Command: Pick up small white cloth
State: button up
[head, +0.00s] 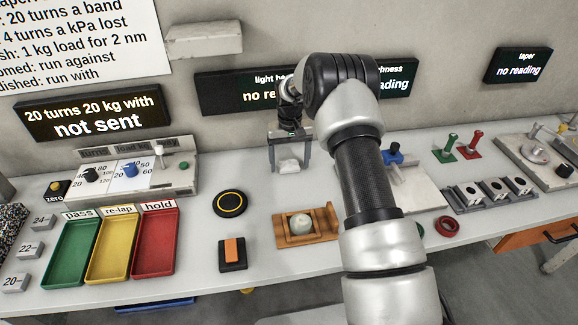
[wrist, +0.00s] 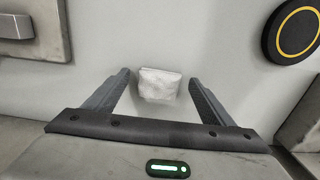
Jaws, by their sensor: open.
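The small white cloth (head: 289,166) lies crumpled on the pale bench top, towards the back and near the middle. In the wrist view the cloth (wrist: 160,84) shows between the ends of my two fingers, with a gap on each side. My gripper (head: 290,172) is open and points down at the cloth. In the wrist view my gripper (wrist: 158,78) holds nothing. I cannot tell the exact height of the fingertips above the bench.
A black disc with a yellow ring (head: 230,203) and a wooden holder with a round piece (head: 306,226) stand in front. Green, yellow and red trays (head: 112,249) and a dial box (head: 140,178) are at left. A block with a blue knob (head: 418,192) is right of my arm.

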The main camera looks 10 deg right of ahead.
aim_at(290, 165)
jog(key=shift+f, duration=0.15)
jog(key=shift+c, duration=0.6)
jog(key=c, duration=1)
notch_tip(290, 165, up, 10)
jog(key=shift+r, duration=0.1)
